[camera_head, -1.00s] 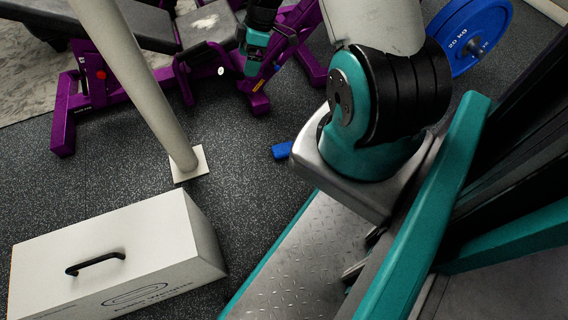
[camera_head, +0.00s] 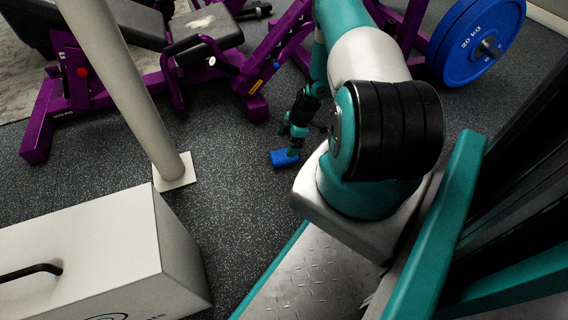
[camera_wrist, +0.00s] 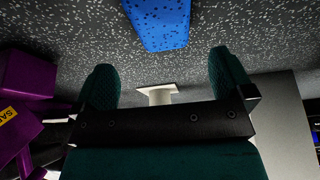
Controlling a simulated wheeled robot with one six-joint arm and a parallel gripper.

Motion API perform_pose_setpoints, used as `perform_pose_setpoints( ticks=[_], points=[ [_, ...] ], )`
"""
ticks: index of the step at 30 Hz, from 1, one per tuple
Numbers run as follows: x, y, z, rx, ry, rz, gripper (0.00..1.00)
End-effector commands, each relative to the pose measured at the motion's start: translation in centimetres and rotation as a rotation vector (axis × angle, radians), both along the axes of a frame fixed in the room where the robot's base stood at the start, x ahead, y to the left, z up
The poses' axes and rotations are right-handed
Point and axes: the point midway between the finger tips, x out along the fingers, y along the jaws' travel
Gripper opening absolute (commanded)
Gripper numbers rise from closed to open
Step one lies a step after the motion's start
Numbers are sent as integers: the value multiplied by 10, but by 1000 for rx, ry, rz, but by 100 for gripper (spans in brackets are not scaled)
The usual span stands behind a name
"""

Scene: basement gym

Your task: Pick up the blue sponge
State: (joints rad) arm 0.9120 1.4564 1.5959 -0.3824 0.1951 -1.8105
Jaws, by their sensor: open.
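The blue sponge (camera_head: 284,158) lies on the dark speckled floor, left of my base in the head view. In the wrist view the sponge (camera_wrist: 160,22) shows at the top middle, cut by the frame's edge. My gripper (camera_head: 294,140) is just above or beside the sponge in the head view; I cannot tell whether it touches. In the wrist view my gripper's two green fingers (camera_wrist: 160,82) stand apart with nothing between them. The sponge lies beyond the fingertips there.
A white post (camera_head: 124,88) on a square foot stands left of the sponge. A white box (camera_head: 90,250) with a black handle is at lower left. A purple bench frame (camera_head: 190,72) stands behind, and a blue weight plate (camera_head: 474,45) at upper right. Floor around the sponge is clear.

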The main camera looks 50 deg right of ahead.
Motion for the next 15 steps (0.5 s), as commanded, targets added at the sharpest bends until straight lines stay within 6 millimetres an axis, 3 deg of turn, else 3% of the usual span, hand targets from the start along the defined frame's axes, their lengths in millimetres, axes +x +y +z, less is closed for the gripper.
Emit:
perform_pose_setpoints(
  ticks=[1, 10, 15],
  points=[
    [2, 3, -12, 0, -1, 2, 99],
    [6, 9, -27, -1, -1, 0, 99],
    [6, 15, -48, 1, 1, 0, 99]
  ],
)
